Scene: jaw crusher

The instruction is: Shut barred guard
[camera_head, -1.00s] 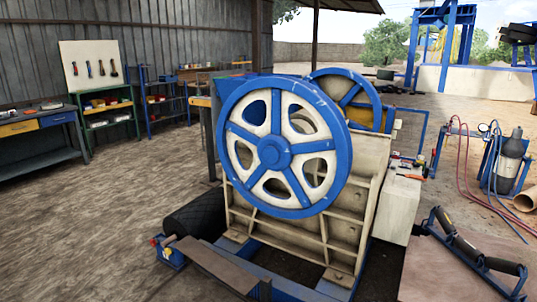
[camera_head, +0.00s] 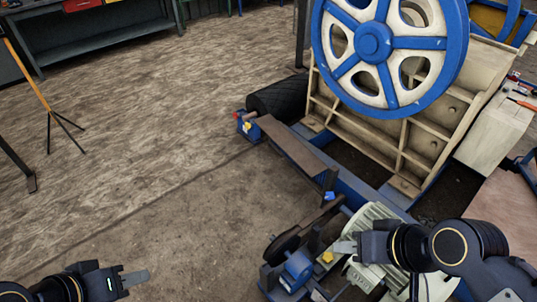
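I cannot pick out a barred guard for certain in this view. The jaw crusher's cream ribbed body (camera_head: 385,140) stands at the upper right, with a big blue and cream flywheel (camera_head: 373,42) on its near side, cut off by the top edge. My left gripper (camera_head: 136,278) is low at the bottom left over bare ground, well away from the crusher. My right gripper (camera_head: 342,247) is at the lower right, over or in front of a pale ribbed motor (camera_head: 365,222). Both grippers look empty, but their finger gaps do not show clearly.
A blue base frame with a brown plank (camera_head: 290,145) runs before the crusher. A black roller (camera_head: 277,97) and a blue pulley unit (camera_head: 297,270) sit along it. The ground at centre left is clear.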

